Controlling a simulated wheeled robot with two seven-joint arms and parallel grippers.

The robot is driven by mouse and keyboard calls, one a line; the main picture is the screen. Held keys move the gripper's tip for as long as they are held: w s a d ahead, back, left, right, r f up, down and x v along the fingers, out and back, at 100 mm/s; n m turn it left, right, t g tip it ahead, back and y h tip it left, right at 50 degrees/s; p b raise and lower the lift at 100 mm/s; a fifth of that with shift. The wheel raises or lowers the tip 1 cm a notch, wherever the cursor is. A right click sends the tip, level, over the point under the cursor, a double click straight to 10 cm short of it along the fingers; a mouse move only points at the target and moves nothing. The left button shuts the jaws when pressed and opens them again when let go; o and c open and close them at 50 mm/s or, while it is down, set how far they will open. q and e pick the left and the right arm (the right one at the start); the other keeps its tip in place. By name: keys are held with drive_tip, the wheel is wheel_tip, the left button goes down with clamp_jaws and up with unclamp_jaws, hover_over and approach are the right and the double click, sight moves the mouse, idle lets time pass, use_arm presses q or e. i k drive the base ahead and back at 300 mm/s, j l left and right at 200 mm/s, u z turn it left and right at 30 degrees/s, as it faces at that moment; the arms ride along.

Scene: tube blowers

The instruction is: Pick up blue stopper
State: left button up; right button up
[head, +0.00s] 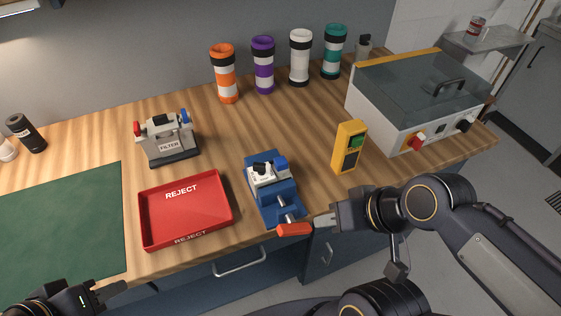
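A blue stopper-like cap (186,115) sits at the upper right of the grey FILTER unit (168,147), which has a red cap (138,129) on its left. Another blue piece (281,163) is on the white block (264,176) held in the blue vise (272,203). Which blue piece is the stopper I cannot tell for sure. My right gripper (321,222) is at the vise's front, its fingers around the end of a red handle (293,230). My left gripper (103,295) is at the bottom left, far from both blue pieces; its fingertips are small and dark.
A red REJECT tray (145,222) lies left of the vise, beside a green mat (60,225). A yellow button box (347,148) and a lidded machine (385,122) stand at right. Several banded tubes stand at the back. The wood between filter and tubes is clear.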

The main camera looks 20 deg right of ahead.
sight(280, 163)
drive_tip(key=u, duration=0.6)
drive_tip(key=l+u, duration=0.2)
drive_tip(key=u, duration=0.2)
drive_tip(key=k+l+u, duration=0.1)
drive_tip(key=u, duration=0.25)
drive_tip(key=k+l+u, duration=0.1)
drive_tip(key=l+u, duration=0.15)
drive_tip(key=u, duration=0.15)
drive_tip(key=k+l+u, duration=0.1)
drive_tip(key=u, duration=0.3)
drive_tip(key=k+l+u, duration=0.2)
drive_tip(key=k+l, duration=0.15)
drive_tip(key=k+l+u, duration=0.2)
drive_tip(key=k, duration=0.4)
drive_tip(key=l, duration=0.05)
